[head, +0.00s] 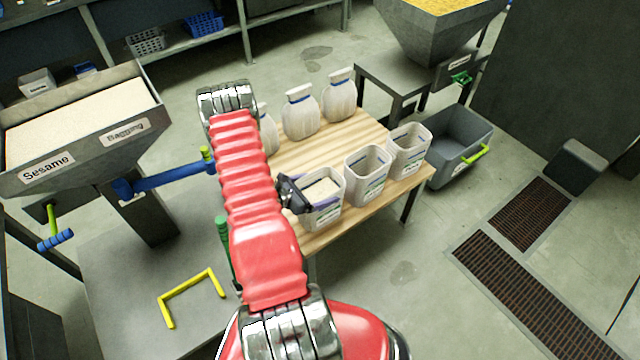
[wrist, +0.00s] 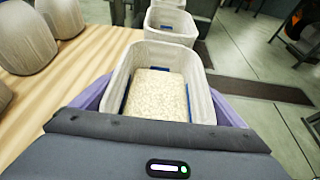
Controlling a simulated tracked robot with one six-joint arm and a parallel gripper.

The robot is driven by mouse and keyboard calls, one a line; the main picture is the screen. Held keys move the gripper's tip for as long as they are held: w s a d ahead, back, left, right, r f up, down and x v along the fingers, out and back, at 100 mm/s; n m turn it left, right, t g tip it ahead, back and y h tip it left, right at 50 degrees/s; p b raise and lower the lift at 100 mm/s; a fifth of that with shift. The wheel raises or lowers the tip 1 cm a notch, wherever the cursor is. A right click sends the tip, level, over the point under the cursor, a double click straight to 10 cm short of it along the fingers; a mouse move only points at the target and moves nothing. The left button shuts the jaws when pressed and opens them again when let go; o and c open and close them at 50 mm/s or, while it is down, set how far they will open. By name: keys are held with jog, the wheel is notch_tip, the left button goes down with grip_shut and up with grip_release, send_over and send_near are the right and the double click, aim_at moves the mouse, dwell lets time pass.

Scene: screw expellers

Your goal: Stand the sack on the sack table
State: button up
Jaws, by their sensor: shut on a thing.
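Three pale sacks with blue ties stand upright in a row along the far side of the wooden table (head: 368,133): a right one (head: 340,98), a middle one (head: 300,115) and a left one (head: 267,130) partly hidden by my arm. My gripper (head: 318,195) is at the table's near side, away from the sacks. Its purple fingers are shut on a white bin (head: 322,215), one on each side. The wrist view shows this bin (wrist: 118,80) part filled with pale seeds (wrist: 158,94). Whether its base touches the table is unclear.
Two other white bins (head: 368,172) (head: 409,150) stand in line to the right. A Sesame hopper (head: 80,155) with a blue-handled part (head: 165,179) is at left. A grey tub (head: 462,140) sits on the floor right of the table. Wood between sacks and bins is clear.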

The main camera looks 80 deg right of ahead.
jog(key=o, duration=1.8)
jog(key=shift+c, duration=0.2)
jog(key=v, duration=0.7)
jog(key=shift+w+a, duration=0.15)
jog(key=shift+a, duration=0.05)
jog(key=shift+r, duration=0.2)
